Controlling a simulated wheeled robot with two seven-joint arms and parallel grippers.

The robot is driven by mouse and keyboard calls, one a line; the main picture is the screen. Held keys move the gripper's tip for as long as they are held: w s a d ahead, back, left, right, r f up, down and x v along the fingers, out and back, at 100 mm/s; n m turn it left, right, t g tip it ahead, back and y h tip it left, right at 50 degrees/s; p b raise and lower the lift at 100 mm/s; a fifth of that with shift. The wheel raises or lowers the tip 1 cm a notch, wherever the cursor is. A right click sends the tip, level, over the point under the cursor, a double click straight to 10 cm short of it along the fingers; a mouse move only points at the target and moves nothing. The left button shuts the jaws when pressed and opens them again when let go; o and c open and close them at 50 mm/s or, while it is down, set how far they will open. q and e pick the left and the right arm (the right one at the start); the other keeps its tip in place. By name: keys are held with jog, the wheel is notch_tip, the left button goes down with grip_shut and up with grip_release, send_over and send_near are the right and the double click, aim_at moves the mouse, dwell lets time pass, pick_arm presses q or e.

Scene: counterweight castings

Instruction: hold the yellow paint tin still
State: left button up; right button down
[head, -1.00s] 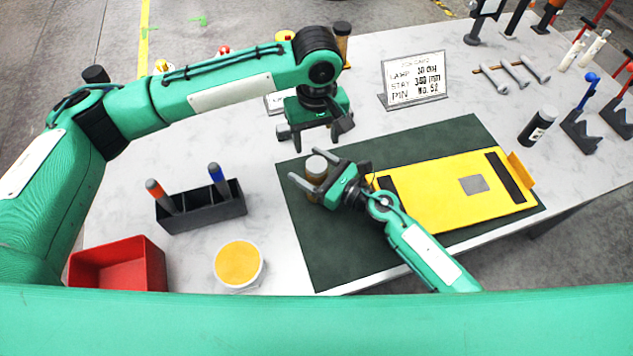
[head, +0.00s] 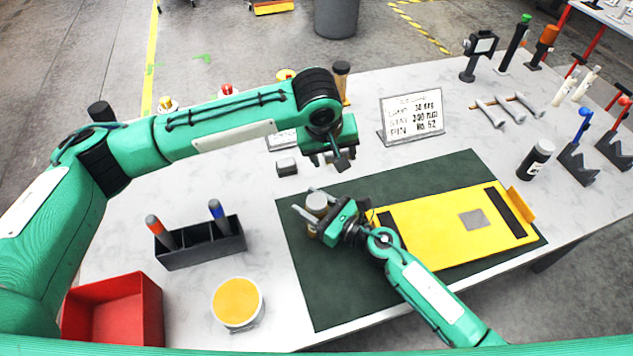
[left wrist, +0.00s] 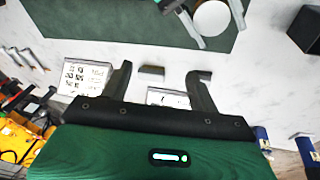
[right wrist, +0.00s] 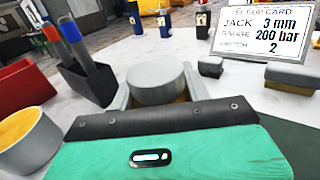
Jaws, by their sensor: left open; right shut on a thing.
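A small tin with a pale grey lid (head: 318,202) and a yellow-ochre side (right wrist: 177,99) stands on the dark green mat (head: 345,297). My right gripper (head: 310,213) is shut around it, a finger on each side; the lid stays uncovered. The tin looks upright; its lower part is hidden in the right wrist view. Its round top shows in the left wrist view (left wrist: 212,18). My left gripper (head: 328,163) is open and empty, behind the tin above the table. Its two fingers (left wrist: 160,84) show apart in the left wrist view.
A small grey block (head: 287,167) lies near my left gripper. A yellow panel (head: 440,228) covers the mat's right part. A white tub with yellow content (head: 238,302), a red bin (head: 115,310) and a black pen holder (head: 200,245) stand left. A sign (head: 411,116) stands behind.

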pick_arm(q)
jog(key=w+d+r+m+t+h, duration=0.7)
jog(key=w+d+r+m+h, duration=0.15)
jog(key=r+m, duration=0.3)
jog(key=s+d+r+m+g+h, duration=0.3)
jog(key=s+r+m+g+h, duration=0.15)
jog(key=m, duration=0.75)
jog(key=s+d+r+m+g+h, duration=0.35)
jog(key=s+r+m+h, duration=0.2)
jog(key=m, duration=0.65)
jog(key=s+f+m+g+y, duration=0.45)
jog(key=s+m+g, duration=0.3)
jog(key=m, duration=0.75)
jog(key=m+t+y, duration=0.6)
jog(key=m+y, duration=1)
jog(key=m, duration=0.3)
send_over(317, 201)
jog(key=shift+g, duration=0.25)
jog(key=f, duration=1.7)
jog(key=shift+d+f, duration=0.2)
jog(key=shift+f, duration=0.15)
jog(key=shift+a+f, duration=0.15)
jog(key=shift+a, duration=0.1)
jog(key=shift+f, duration=3.85)
